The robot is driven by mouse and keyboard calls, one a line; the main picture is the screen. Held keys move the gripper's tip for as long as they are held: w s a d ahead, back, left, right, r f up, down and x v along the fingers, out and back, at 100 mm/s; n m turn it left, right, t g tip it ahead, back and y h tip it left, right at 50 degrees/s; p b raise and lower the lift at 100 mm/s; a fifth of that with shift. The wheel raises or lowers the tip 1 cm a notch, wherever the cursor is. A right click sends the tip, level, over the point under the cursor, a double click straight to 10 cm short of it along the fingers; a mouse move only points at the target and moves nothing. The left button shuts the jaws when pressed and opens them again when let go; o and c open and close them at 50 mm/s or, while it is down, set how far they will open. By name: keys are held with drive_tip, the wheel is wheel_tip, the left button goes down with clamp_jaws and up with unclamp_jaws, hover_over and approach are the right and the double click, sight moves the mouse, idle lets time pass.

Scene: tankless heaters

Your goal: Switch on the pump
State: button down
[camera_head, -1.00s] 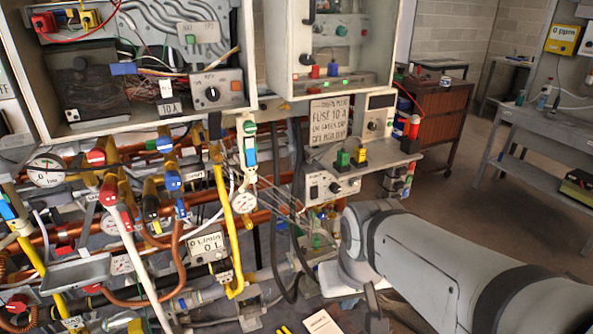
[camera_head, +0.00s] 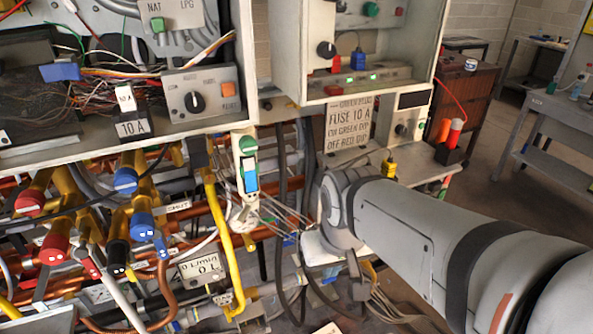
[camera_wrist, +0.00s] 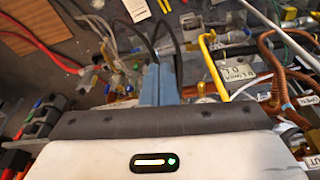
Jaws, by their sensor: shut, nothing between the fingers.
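No label naming the pump can be read, so I cannot tell which control is its switch. A white switch strip (camera_head: 248,175) with a green top and a blue rocker hangs below the open cabinet. A grey box with a dark rotary knob (camera_head: 196,102) and an orange button is inside that cabinet. My gripper (camera_wrist: 160,72) shows in the wrist view as two blue-grey fingers, shut together and empty, over dark hoses and pipes.
Copper pipes and several coloured valve handles (camera_head: 140,222) crowd the left. A yellow pipe (camera_head: 222,235) and black hoses (camera_head: 282,220) run beside my arm. Open floor lies right, near a brown cabinet (camera_head: 480,110) and grey bench (camera_head: 555,120).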

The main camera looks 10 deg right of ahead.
drive_tip(key=w+d+f+n+t+h+b, duration=0.4)
drive_tip(key=w+d+f+n+t+b, duration=0.6)
drive_tip(key=w+d+b, duration=0.5)
wheel_tip(320, 180, down, 8)
drive_tip(key=n+t+y+b, duration=0.3)
drive_tip(key=n+y+b, duration=0.3)
drive_tip(key=n+b, duration=0.3)
drive_tip(key=shift+w+a+r+n+t+y+b, duration=0.2)
drive_tip(key=shift+w+r+n+t+y+b, duration=0.1)
drive_tip(key=shift+n+t+y+b, duration=0.15)
drive_tip(key=shift+w, duration=0.1)
